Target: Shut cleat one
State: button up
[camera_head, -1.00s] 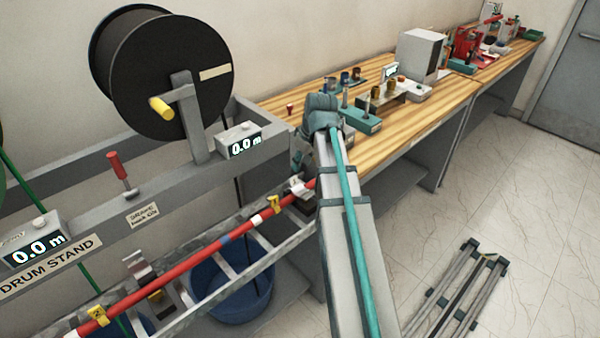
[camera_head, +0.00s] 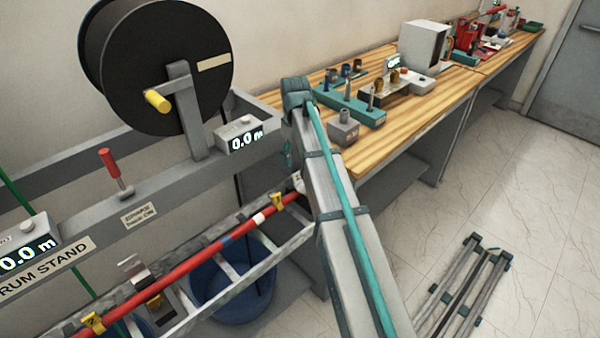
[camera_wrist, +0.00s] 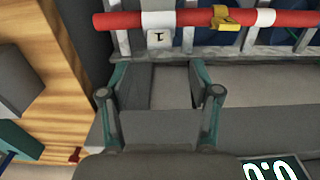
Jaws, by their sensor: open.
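A red cable (camera_head: 190,262) runs along a ladder-like metal tray (camera_head: 215,305). In the wrist view the cable (camera_wrist: 200,19) crosses the top, with a white plate marked like a "1" (camera_wrist: 160,38) hanging just below it, likely part of cleat one. Whether that cleat is open or shut is unclear. In the head view this spot (camera_head: 299,182) is partly hidden by my arm. A second cleat (camera_head: 134,267) with a raised metal flap sits further left. My gripper (camera_wrist: 158,76) is open and empty, its fingers pointing toward the cable and apart from the plate. In the head view it is mostly hidden.
Yellow number tags (camera_head: 277,202) hang on the cable. A wooden bench (camera_head: 420,120) with tools lies right; a blue bucket (camera_head: 232,290) stands below the tray.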

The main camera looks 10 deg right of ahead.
aim_at(296, 173)
notch_tip(296, 173, down, 8)
jog(key=shift+f+p, duration=0.1)
jog(key=shift+p, duration=0.6)
grip_shut()
